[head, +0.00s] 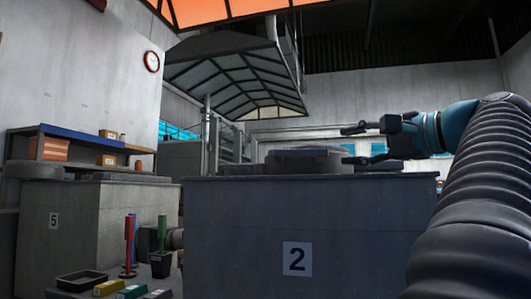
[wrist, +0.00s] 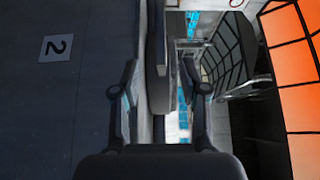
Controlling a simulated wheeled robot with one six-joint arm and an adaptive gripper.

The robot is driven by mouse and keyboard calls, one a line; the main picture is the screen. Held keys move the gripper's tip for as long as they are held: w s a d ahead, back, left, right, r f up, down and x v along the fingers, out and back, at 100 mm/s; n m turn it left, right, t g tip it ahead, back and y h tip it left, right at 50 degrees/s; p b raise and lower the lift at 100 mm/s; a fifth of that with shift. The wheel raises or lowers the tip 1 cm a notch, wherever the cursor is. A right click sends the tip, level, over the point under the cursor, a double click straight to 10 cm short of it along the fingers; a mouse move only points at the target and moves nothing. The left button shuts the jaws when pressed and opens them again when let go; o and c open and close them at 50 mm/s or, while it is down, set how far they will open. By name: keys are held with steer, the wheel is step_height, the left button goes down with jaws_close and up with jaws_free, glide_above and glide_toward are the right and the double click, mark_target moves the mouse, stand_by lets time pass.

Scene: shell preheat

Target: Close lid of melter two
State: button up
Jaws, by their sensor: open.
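Melter two (head: 300,225) is a large grey block marked with a black 2, and it also shows sideways at the left of the wrist view (wrist: 60,110). A dark, thick, rounded slab that looks like its lid (head: 305,160) lies low and flat on the top. I cannot tell whether it covers the melter's opening, which is hidden. My gripper (head: 350,145) is open at the right end of this slab, fingers pointing left, one above the other. In the wrist view the slab's edge (wrist: 158,65) lies ahead between the spread fingers (wrist: 162,92), with no clear contact.
Melter five (head: 60,220) stands at the left, with a shelf (head: 75,138) of boxes behind. Red and green upright tools (head: 162,232) and a black tray (head: 82,281) are at lower left. A hood (head: 235,75) hangs high behind.

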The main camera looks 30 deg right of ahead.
mark_target(305, 152)
steer(key=w, duration=0.4)
steer(key=w+a, duration=0.1)
steer(key=w, duration=0.8)
steer(key=shift+w+a+p, duration=0.3)
steer(key=shift+p, duration=0.05)
jaws_close()
